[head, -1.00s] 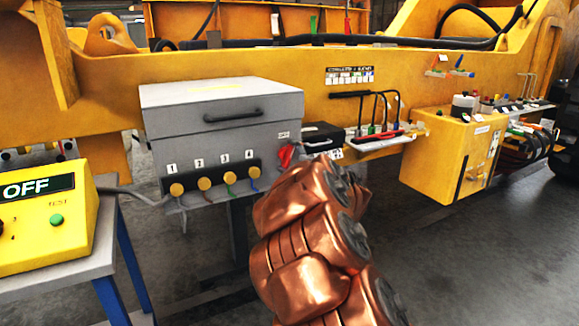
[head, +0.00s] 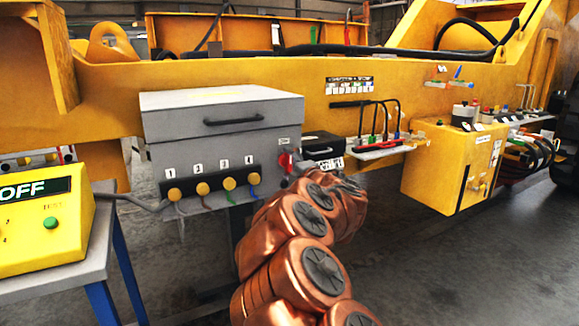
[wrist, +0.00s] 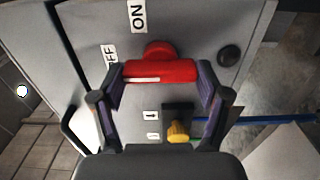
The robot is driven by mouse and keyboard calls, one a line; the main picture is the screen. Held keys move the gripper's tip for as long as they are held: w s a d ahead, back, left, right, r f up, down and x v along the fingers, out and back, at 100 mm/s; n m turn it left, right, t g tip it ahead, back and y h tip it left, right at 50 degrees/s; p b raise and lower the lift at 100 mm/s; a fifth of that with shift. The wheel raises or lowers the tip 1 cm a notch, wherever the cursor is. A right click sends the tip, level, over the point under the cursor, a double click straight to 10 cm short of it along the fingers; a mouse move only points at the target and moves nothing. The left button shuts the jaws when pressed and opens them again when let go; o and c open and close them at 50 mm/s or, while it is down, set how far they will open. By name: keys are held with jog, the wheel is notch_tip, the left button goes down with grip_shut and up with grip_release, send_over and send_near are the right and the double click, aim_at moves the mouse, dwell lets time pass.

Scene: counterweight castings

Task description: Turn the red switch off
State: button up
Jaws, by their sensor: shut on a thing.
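The red switch (wrist: 165,71) is on the grey box's side face. In the wrist view its handle lies crosswise between the fingers of my gripper (wrist: 162,76), one finger at each end, both touching it. A white stripe runs along the handle's left half, toward the partly covered OFF label (wrist: 110,56). The ON label (wrist: 138,15) is above, clear of the handle. In the head view the red switch (head: 284,162) shows only as a small red patch beside the box, and my copper-coloured arm hides most of the gripper.
The grey box (head: 222,119) carries several numbered yellow knobs (head: 202,188). The wrist view shows a black round button (wrist: 229,55) and a yellow knob (wrist: 179,131) near the fingers. A yellow OFF-display panel (head: 45,230) stands left. A black case (head: 322,142) sits close behind the switch.

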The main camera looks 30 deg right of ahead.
jog(key=o, duration=1.2)
jog(key=shift+c, duration=0.2)
jog(key=s+a, duration=0.1)
jog(key=s, duration=1.1)
